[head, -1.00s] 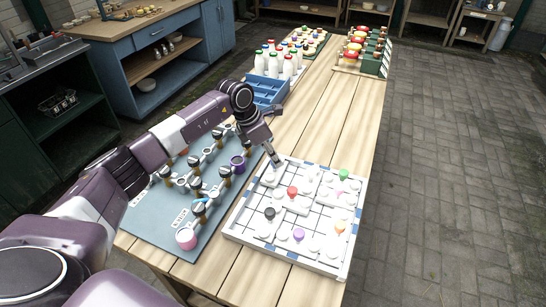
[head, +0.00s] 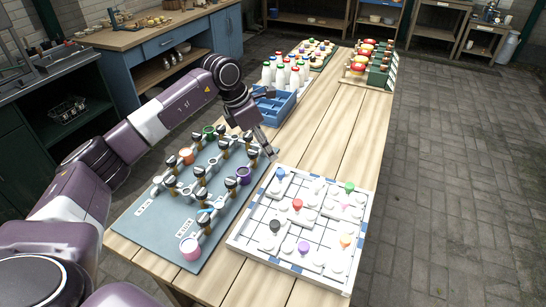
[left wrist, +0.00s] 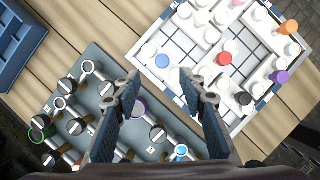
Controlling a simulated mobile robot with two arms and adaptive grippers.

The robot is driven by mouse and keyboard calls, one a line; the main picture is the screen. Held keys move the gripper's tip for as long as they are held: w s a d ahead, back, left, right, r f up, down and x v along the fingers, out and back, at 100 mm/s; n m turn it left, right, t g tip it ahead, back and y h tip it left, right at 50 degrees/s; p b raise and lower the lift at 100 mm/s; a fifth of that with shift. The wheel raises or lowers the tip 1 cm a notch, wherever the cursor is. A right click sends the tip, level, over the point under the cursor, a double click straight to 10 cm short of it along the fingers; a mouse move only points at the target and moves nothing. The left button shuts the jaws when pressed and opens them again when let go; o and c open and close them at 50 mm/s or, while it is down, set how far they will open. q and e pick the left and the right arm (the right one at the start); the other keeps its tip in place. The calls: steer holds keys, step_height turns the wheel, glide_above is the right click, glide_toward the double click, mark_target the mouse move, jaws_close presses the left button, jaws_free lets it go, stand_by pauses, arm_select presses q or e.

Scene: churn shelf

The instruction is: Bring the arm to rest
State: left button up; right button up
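My left arm reaches in from the left in the head view. My left gripper (head: 270,152) hangs fingers down above the table, near the far left corner of the white grid board (head: 286,268). In the left wrist view the gripper (left wrist: 160,90) has its two fingers apart with nothing between them. Beyond the fingertips lie the board's blue peg (left wrist: 162,61) and red peg (left wrist: 224,58). The blue peg also shows in the head view (head: 280,172), just in front of the gripper. My right gripper is in neither view.
A grey board (head: 150,232) with several valve-like fittings and coloured rings lies under my left arm. A blue tray (head: 285,108) and several white bottles (head: 292,76) stand farther back. Bare wood (head: 325,130) is clear behind the white board.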

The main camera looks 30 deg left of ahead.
arm_select(q)
steer(key=shift+v, duration=0.75)
